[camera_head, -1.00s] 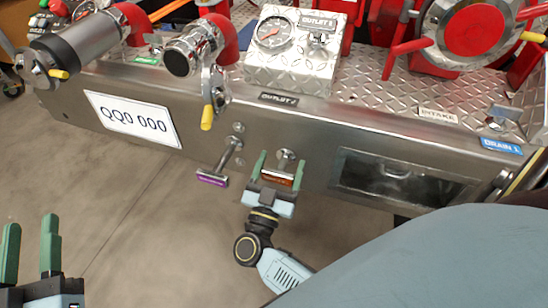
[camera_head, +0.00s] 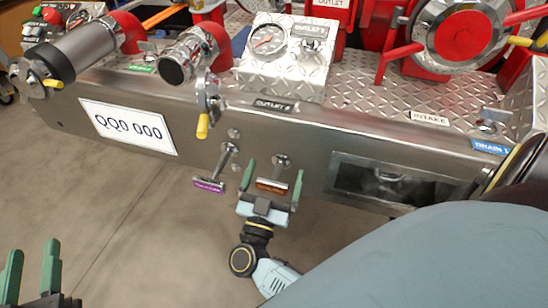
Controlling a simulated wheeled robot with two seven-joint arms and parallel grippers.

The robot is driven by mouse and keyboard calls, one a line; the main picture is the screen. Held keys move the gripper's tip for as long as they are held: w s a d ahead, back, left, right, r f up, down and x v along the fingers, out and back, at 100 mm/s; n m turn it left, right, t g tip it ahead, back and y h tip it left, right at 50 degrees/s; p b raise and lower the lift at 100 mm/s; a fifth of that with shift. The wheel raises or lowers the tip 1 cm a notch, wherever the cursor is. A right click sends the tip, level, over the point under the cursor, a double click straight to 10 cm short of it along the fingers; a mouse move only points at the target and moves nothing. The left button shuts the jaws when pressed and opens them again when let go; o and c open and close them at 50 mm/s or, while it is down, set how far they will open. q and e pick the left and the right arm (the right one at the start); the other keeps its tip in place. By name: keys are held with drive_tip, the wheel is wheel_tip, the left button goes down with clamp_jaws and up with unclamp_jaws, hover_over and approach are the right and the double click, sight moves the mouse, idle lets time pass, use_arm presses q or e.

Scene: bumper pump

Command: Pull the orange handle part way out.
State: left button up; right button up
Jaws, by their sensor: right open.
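The orange handle (camera_head: 271,186) is a short crossbar on a stem from the metal bumper panel, below the OUTLET label. My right gripper (camera_head: 275,167) is around it, with one green finger on each side. The jaws are open, with gaps visible beside the bar. A purple handle (camera_head: 209,185) stands out on a stem just to the left, apart from the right gripper's left finger. My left gripper (camera_head: 32,260) is at the lower left, its fingers apart and empty, far from both handles.
The metal bumper (camera_head: 240,128) carries a QQ0 000 plate (camera_head: 128,126). A recessed opening (camera_head: 395,182) is right of the handles. A valve lever with a yellow tip (camera_head: 202,126) hangs above the purple handle. The floor (camera_head: 130,225) at left is clear.

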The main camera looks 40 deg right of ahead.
sight(271, 188)
drive_tip(key=shift+s+a, duration=0.1)
drive_tip(key=shift+a, duration=0.05)
use_arm(q)
drive_tip(key=shift+s+a+f+g+y+p, duration=0.1)
drive_tip(key=shift+a+f+g+y+p, duration=0.05)
drive_tip(key=shift+f+g, duration=0.4)
drive_tip(key=shift+a+f+g+y+p, duration=0.2)
drive_tip(key=shift+f+g, duration=0.1)
drive_tip(key=shift+f, duration=0.5)
drive_tip(key=shift+s+a+f+g+y+p, duration=0.1)
drive_tip(key=shift+f+g+y+p, duration=0.05)
drive_tip(key=shift+f+g, duration=0.4)
use_arm(e)
drive_tip(key=shift+v, duration=3.6)
